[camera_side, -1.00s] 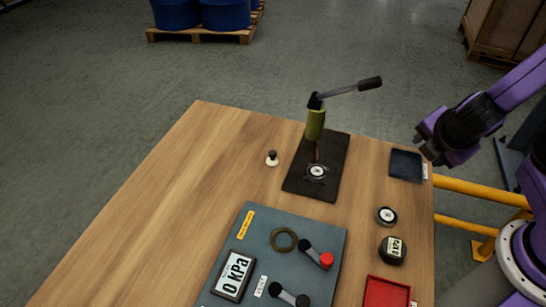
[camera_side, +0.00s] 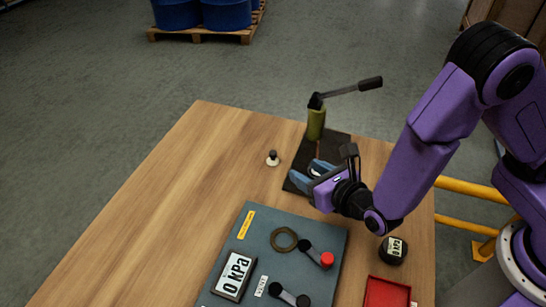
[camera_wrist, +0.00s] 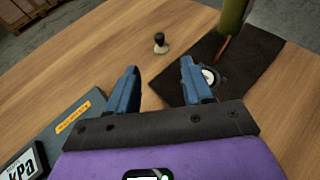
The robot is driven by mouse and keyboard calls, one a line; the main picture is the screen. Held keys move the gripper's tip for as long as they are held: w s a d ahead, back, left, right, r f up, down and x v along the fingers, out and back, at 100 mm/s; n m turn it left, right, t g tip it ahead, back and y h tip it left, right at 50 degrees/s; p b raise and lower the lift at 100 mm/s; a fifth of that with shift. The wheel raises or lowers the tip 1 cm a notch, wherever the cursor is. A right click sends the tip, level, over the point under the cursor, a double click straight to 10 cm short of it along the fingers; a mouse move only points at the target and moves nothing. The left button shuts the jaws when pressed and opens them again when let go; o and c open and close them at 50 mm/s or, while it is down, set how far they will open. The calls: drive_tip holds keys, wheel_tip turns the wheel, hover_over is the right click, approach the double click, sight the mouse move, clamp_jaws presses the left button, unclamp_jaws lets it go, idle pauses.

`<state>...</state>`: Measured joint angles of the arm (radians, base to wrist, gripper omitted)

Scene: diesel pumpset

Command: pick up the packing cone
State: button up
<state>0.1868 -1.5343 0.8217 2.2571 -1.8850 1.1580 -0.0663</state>
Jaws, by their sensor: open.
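A small white piece with a black knob on top, which looks like the packing cone (camera_side: 272,158), stands upright on the bare wood left of the black mat. It also shows in the wrist view as the packing cone (camera_wrist: 160,43), beyond and roughly between the fingertips. My gripper (camera_side: 303,174) is open and empty, to the right of the cone and apart from it, above the black mat's near part. In the wrist view my gripper (camera_wrist: 160,68) has its two blue fingers spread. The cone is not hidden in either view.
The black mat (camera_side: 305,152) carries a green hand pump (camera_side: 316,122) with a long lever. A grey panel (camera_side: 262,235) with a gauge, a ring and knobs lies in front. A red tray (camera_side: 385,292) is at the near right. Bare wood lies left of the cone.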

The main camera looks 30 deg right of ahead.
sight(274, 154)
drive_tip(key=x, duration=1)
drive_tip(key=shift+w+f, duration=0.1)
drive_tip(key=shift+w, duration=0.1)
drive_tip(key=shift+x, duration=2.65)
drive_tip(key=shift+a+f, duration=0.1)
drive_tip(key=shift+c, duration=0.4)
clamp_jaws()
